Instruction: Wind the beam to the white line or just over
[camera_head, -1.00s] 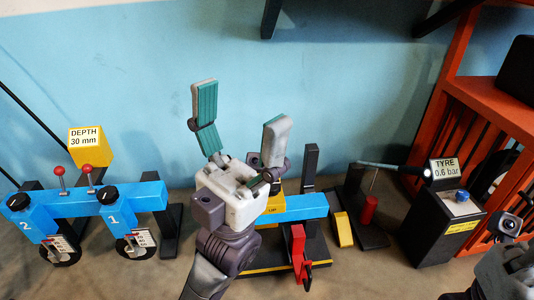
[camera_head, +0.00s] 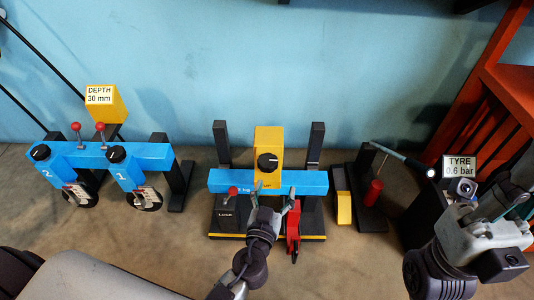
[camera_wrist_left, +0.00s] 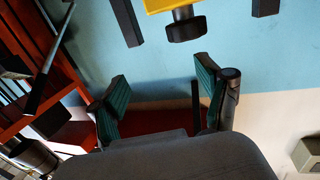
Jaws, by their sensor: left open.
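The blue beam (camera_head: 225,181) lies across a stand in the middle of the head view, between two upright black posts (camera_head: 220,142). A yellow block (camera_head: 268,138) with a round black knob (camera_head: 268,163) and an "UP" label sits on the beam. The knob also shows in the left wrist view (camera_wrist_left: 187,25). My left gripper (camera_head: 274,196) is open and empty in front of the beam, just below the knob; its green-padded fingers (camera_wrist_left: 161,90) are apart from the knob. My right gripper's body (camera_head: 478,238) is at the right; its finger state is unclear. I cannot make out a white line.
A blue two-unit rig (camera_head: 85,157) with red-topped levers and a "DEPTH 30 mm" sign (camera_head: 99,95) stands left. A red lever (camera_head: 232,191) and red handle (camera_head: 293,230) flank my left gripper. A "TYRE 0.6 bar" sign (camera_head: 459,166) and orange rack (camera_head: 505,82) are right.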

